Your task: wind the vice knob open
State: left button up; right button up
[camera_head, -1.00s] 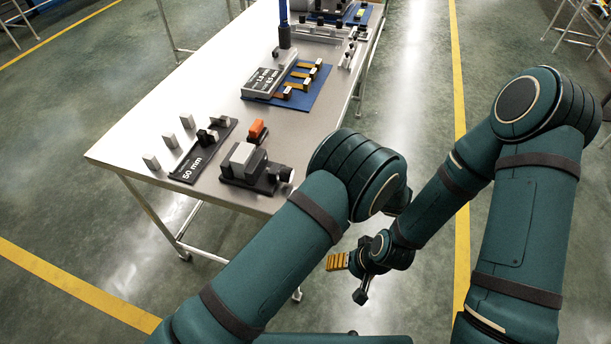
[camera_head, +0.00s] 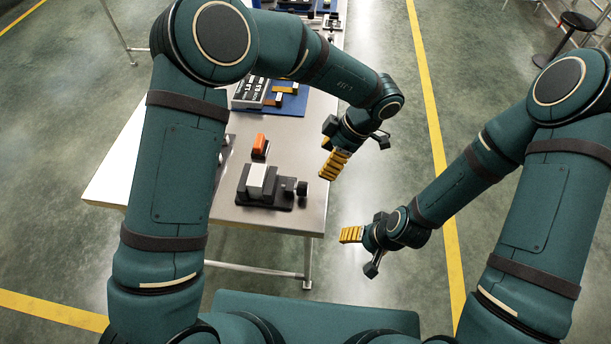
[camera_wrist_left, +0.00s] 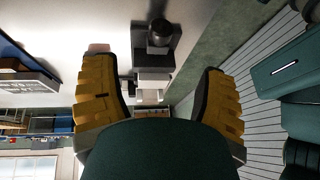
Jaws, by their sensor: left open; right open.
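The vice (camera_head: 262,184) is a dark block with a pale grey jaw block, near the table's front right corner. Its dark round knob (camera_head: 302,188) is on its right side; the knob also shows in the left wrist view (camera_wrist_left: 159,34). My left gripper (camera_head: 337,161) is open and empty, above and to the right of the knob, apart from it. In the left wrist view its yellow ridged fingers (camera_wrist_left: 160,92) stand wide apart, with the knob in line with the gap, beyond the fingertips. My right gripper (camera_head: 358,248) is open and empty, off the table over the floor.
An orange block on a dark base (camera_head: 260,146) stands just behind the vice. A blue mat (camera_head: 292,104) with a labelled grey block lies farther back. My left arm hides the table's left part.

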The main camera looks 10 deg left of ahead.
aim_at(305, 190)
pick_arm(q)
jog(key=shift+h, duration=0.3)
jog(key=b+x, duration=0.3)
jog(key=x, duration=0.9)
jog(key=shift+s+a+f, duration=0.15)
jog(key=c, duration=1.2)
jog(key=shift+t+p, duration=0.4)
jog(key=shift+t, duration=0.2)
jog(key=shift+s+t, duration=0.1)
jog(key=shift+t, duration=0.5)
jog(key=shift+n+t, duration=0.3)
jog(key=shift+t, duration=0.4)
jog(key=shift+f+t+b, duration=0.15)
jog(key=shift+t+b, duration=0.45)
jog(key=shift+b, duration=0.25)
jog(key=shift+n+t+b, duration=0.3)
jog(key=shift+t+b, duration=0.5)
jog(key=shift+b, duration=0.2)
